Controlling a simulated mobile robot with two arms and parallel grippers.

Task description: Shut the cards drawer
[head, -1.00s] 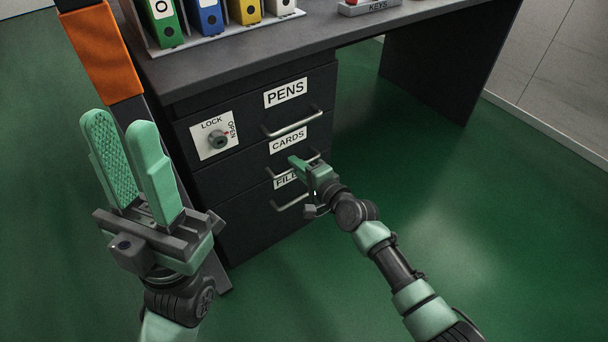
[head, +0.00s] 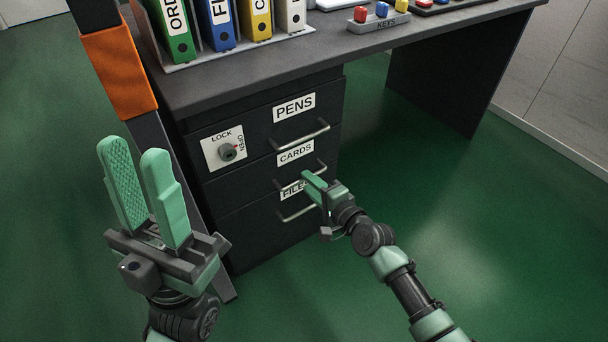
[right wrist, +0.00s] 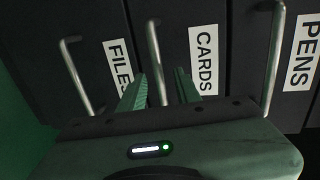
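The dark cards drawer (head: 245,178) is the middle of three in the desk pedestal, with a white CARDS label and a metal bar handle. Its front looks nearly flush with its neighbours; I cannot tell if a small gap remains. In the right wrist view the cards drawer (right wrist: 178,40) is straight ahead. My right gripper (head: 312,182) is at its handle. In the right wrist view the fingers of the right gripper (right wrist: 160,85) are apart, one on each side of the handle (right wrist: 156,62). My left gripper (head: 130,152) is open and empty, left of the pedestal.
The pens drawer (head: 260,125) is above and the files drawer (head: 250,225) below, each with a bar handle. A lock knob (head: 227,152) sits on a LOCK/OPEN plate. Green floor is clear at right.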

